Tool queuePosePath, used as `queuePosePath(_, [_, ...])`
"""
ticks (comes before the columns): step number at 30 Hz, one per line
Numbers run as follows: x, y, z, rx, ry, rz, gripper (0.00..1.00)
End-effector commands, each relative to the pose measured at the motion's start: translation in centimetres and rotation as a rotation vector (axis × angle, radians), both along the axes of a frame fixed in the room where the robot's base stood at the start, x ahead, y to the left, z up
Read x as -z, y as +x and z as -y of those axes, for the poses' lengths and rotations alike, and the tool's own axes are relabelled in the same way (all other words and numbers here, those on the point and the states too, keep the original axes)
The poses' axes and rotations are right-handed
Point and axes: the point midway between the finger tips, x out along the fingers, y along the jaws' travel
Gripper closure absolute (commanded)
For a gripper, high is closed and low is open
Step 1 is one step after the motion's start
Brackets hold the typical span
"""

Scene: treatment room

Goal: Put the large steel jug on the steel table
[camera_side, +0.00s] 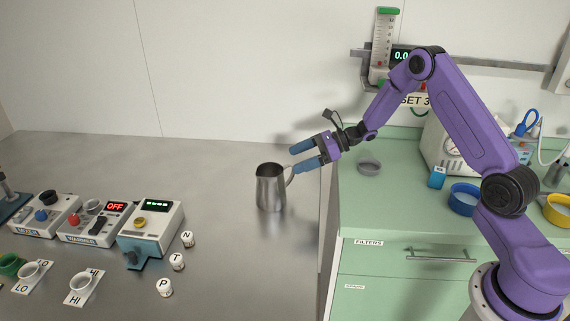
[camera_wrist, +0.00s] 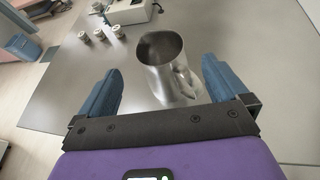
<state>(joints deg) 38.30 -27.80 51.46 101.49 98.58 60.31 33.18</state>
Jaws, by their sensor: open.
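The large steel jug (camera_side: 271,190) stands upright on the steel table (camera_side: 225,250), near the table's right edge beside the green cabinet. Its handle faces my gripper (camera_side: 305,157). My gripper is open, with its blue fingers beside the jug's handle and upper right side in the side view. In the wrist view the jug (camera_wrist: 163,60) stands beyond and between the two open fingers (camera_wrist: 160,90), with its handle toward me. I cannot tell whether a finger touches the handle.
Labelled machines (camera_side: 150,232) stand on the table's left, with small marked jars (camera_side: 177,261) and cups on cards (camera_side: 82,283) near them. The green cabinet (camera_side: 385,210) at right bears a grey dish (camera_side: 369,167), a blue box (camera_side: 437,177) and bowls. The table's back is clear.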

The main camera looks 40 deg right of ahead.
Motion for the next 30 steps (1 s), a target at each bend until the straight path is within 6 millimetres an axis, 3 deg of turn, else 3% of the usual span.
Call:
queuePosePath(4, [-0.5,-0.7,1.1,0.001,0.000,0.000,0.00])
queuePosePath(11, [-0.8,-1.0,1.4,-0.003,0.000,0.000,0.00])
queuePosePath(14, [-1.2,-1.7,0.2,-0.053,-0.021,0.013,0.00])
queuePosePath(16, [-2.0,-3.0,-1.9,-0.147,-0.059,0.039,0.00])
queuePosePath(20, [-3.9,-8.3,-7.5,-0.445,-0.176,0.129,0.00])
queuePosePath(24, [-5.8,-16.1,-12.2,-0.833,-0.322,0.279,0.00])
queuePosePath(30, [-7.5,-27.1,-14.1,-1.372,-0.501,0.542,0.00])
